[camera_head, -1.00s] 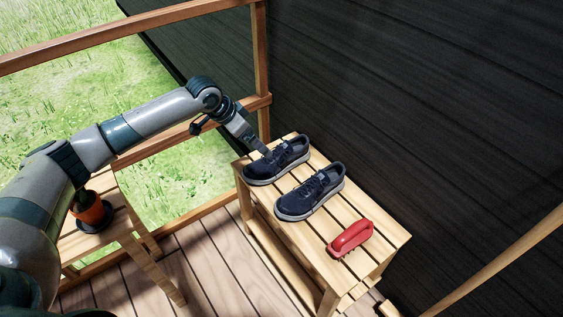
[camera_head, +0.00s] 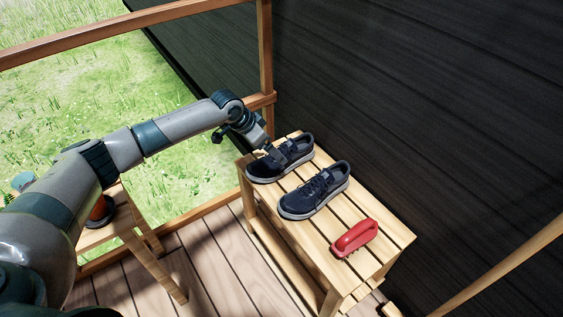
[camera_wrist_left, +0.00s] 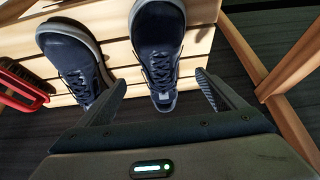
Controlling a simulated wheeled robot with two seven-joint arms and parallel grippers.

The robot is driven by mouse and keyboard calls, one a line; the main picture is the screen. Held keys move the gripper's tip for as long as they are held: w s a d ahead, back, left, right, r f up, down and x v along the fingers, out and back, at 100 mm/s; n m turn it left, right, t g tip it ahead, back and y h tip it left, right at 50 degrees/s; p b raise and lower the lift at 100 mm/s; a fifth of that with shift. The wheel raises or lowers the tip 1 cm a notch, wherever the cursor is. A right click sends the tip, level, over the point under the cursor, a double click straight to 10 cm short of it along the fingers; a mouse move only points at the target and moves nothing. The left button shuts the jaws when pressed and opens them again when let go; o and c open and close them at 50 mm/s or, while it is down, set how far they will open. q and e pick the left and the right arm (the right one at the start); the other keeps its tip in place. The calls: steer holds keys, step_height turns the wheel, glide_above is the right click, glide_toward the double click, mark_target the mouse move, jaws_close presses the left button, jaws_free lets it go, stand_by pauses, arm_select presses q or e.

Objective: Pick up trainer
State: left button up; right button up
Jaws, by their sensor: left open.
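Two dark navy trainers with pale soles stand side by side on a slatted wooden bench. The far trainer (camera_head: 265,173) is nearest the railing, and the near trainer (camera_head: 312,198) sits closer to the brush. My left gripper (camera_head: 275,152) is open over the far trainer and hides part of its upper. In the left wrist view, the far trainer (camera_wrist_left: 158,40) lies between the lines of the two spread fingers (camera_wrist_left: 162,82), heel towards me. The near trainer (camera_wrist_left: 70,58) is to its left. I cannot tell whether the fingers touch it. My right gripper is not in view.
The slatted bench (camera_head: 378,240) also holds a red brush (camera_head: 354,237). A dark wall (camera_head: 430,110) runs close behind it. A wooden railing (camera_head: 264,60) stands at the far end. A small wooden stand with a plant pot (camera_head: 102,211) is partly behind my arm.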

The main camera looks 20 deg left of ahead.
mark_target(299, 150)
arm_select(q)
steer(key=shift+x, duration=2.2)
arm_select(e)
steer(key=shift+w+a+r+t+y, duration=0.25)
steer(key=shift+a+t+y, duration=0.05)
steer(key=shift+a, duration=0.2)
arm_select(q)
steer(key=shift+f+b, duration=0.1)
steer(key=shift+b, duration=0.2)
steer(key=shift+w+d+f, duration=0.1)
steer(key=shift+d+f, duration=0.05)
steer(key=shift+f, duration=0.05)
steer(key=b+x, duration=0.1)
steer(key=x, duration=0.2)
steer(key=shift+w+d+f, duration=0.15)
steer(key=shift+w+f, duration=0.05)
steer(key=shift+w+d+f, duration=0.1)
steer(key=shift+w+f, duration=0.1)
steer(key=shift+f, duration=0.2)
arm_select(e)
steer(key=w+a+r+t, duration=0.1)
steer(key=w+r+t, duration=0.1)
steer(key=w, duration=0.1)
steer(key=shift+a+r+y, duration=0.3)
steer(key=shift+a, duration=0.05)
